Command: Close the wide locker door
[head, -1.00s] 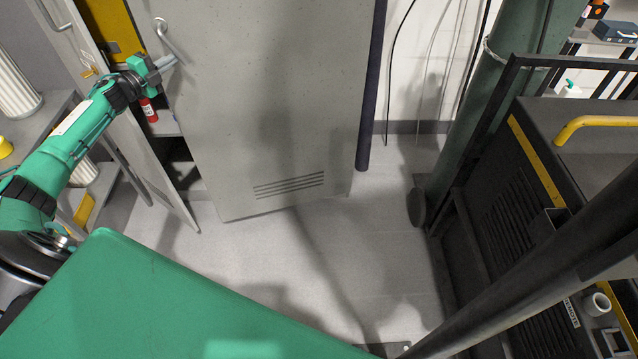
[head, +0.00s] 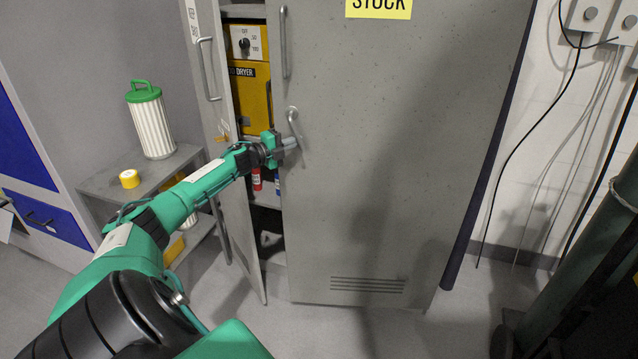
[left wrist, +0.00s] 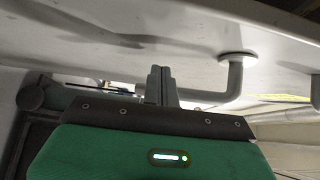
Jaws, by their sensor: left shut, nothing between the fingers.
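The wide locker door (head: 390,170) is a large grey panel with a yellow STOCK label, vent slots near its bottom and a bent lever handle (head: 293,122) near its left edge. It stands partly open; a gap at its left edge shows the locker's inside. My left gripper (head: 290,143) is shut and empty at that edge, just below the lever. In the left wrist view its closed fingers (left wrist: 160,86) are beside the lever (left wrist: 235,78), not around it. I cannot tell whether they touch the door. My right gripper is out of view.
The narrow locker door (head: 215,130) stands open at the left. A yellow dryer unit (head: 248,85) and a red bottle (head: 257,180) are inside. A grey shelf (head: 100,190) holds a white filter (head: 152,122). A dark green column (head: 585,270) stands at right.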

